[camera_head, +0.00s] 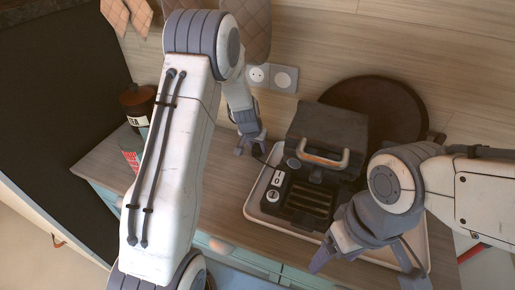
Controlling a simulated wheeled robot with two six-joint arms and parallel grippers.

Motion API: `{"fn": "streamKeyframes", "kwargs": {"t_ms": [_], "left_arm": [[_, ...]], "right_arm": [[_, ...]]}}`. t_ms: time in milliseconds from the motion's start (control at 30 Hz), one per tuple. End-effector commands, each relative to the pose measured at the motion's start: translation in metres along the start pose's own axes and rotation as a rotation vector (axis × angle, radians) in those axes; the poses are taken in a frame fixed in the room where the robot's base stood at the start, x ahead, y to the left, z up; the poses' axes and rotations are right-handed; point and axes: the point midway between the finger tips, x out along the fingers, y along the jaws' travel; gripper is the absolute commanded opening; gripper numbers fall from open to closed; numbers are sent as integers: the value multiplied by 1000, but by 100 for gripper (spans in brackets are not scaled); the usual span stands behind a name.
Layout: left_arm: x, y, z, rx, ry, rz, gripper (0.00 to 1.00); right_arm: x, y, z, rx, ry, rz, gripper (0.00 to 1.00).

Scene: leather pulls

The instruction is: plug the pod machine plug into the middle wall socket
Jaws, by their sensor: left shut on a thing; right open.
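The dark pod machine (327,128), with a pale metal handle and a slotted front part, stands on a light-rimmed tray (254,197). My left gripper (251,149) is shut on the pod machine plug, which is mostly hidden between the fingers. A thin dark cord runs from there towards the machine. The gripper is below the wall sockets and apart from them. A socket with two holes (258,74) and a round-faced socket (285,79) show on the wall; my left arm may hide another to their left. My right gripper (366,266) is open and empty in front of the machine.
A large dark round pan or tray (378,106) leans on the wall behind the machine. A brown tea jar (138,104) stands at the left. Quilted cloths (128,14) hang above. The wooden counter (222,190) is clear left of the tray.

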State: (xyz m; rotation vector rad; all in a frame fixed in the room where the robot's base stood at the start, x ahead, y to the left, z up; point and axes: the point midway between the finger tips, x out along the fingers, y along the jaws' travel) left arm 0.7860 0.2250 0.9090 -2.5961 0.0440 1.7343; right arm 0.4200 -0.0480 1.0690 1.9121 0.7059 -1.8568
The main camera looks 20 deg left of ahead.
Motion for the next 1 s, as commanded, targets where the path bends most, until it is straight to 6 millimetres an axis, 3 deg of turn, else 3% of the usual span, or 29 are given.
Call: {"fn": "streamKeyframes", "kwargs": {"t_ms": [400, 567, 1000], "left_arm": [[-65, 0, -25, 1, 6, -1, 0], [-73, 0, 12, -1, 0, 0, 0], [-119, 0, 121, -3, 4, -1, 0]], "right_arm": [[5, 0, 0, 0, 0, 0, 78], [19, 1, 1, 0, 0, 0, 78], [58, 4, 3, 0, 0, 0, 78]]}}
